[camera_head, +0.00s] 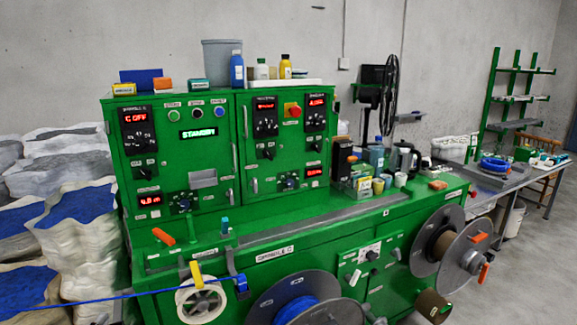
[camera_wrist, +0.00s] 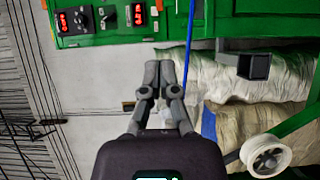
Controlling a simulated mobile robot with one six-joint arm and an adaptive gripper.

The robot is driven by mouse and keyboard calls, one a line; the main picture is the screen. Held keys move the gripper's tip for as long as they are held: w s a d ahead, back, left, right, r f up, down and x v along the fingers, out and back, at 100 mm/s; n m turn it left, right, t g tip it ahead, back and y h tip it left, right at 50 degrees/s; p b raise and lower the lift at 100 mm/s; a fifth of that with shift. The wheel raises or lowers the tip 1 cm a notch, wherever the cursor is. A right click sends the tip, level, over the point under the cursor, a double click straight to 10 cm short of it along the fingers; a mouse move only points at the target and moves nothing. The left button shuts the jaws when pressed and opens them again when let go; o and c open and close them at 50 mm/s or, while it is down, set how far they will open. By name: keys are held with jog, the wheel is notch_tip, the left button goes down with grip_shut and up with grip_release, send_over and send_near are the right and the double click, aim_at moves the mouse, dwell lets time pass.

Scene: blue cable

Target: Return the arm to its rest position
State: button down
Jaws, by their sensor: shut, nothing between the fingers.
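My gripper (camera_wrist: 159,76) shows in the wrist view, with its two grey fingers closed together and nothing between them. It is in the air, in front of a grey wall and pale sacks. The arm and gripper do not show in the head view. A blue cable (camera_wrist: 189,45) runs near the right of the fingertips in the wrist view; I cannot tell how far behind them it is. In the head view the blue cable (camera_head: 105,299) stretches from the left edge to the white pulley (camera_head: 201,302) at the front of the green machine (camera_head: 180,105).
Stacked sacks (camera_head: 65,225) stand left of the machine. A blue cable reel (camera_head: 300,305) and a second reel (camera_head: 442,245) stick out from its front. Bottles and cups crowd its right top. A grey workbench (camera_head: 490,178) and green shelf (camera_head: 515,98) stand farther right.

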jog(key=w+d+f+m+g+h+p, duration=0.1)
jog(key=w+d+f+m+g+h, duration=0.3)
jog(key=d, duration=0.6)
jog(key=w+d+f+m+g, duration=0.2)
jog(key=w+d, duration=0.4)
jog(key=d, duration=0.4)
jog(key=w+d+f+m+g+h+p, duration=0.1)
jog(key=w+d+f+m+g, duration=0.25)
jog(key=d, duration=0.65)
jog(key=s+d+f+m+g+y, duration=0.1)
jog(key=d+m+g+y, duration=0.1)
jog(key=d, duration=0.7)
jog(key=s+d+f+m+g+y+p, duration=0.1)
jog(key=s+d+f+m+g+y, duration=0.1)
jog(key=d, duration=0.7)
jog(key=s+d+f+m+g+y+p, duration=0.1)
jog(key=s+d+m+g+y, duration=0.1)
jog(key=d, duration=0.7)
jog(key=shift+d+f+m+g, duration=0.35)
jog(key=shift+m+g, duration=0.5)
jog(key=shift+g, duration=0.4)
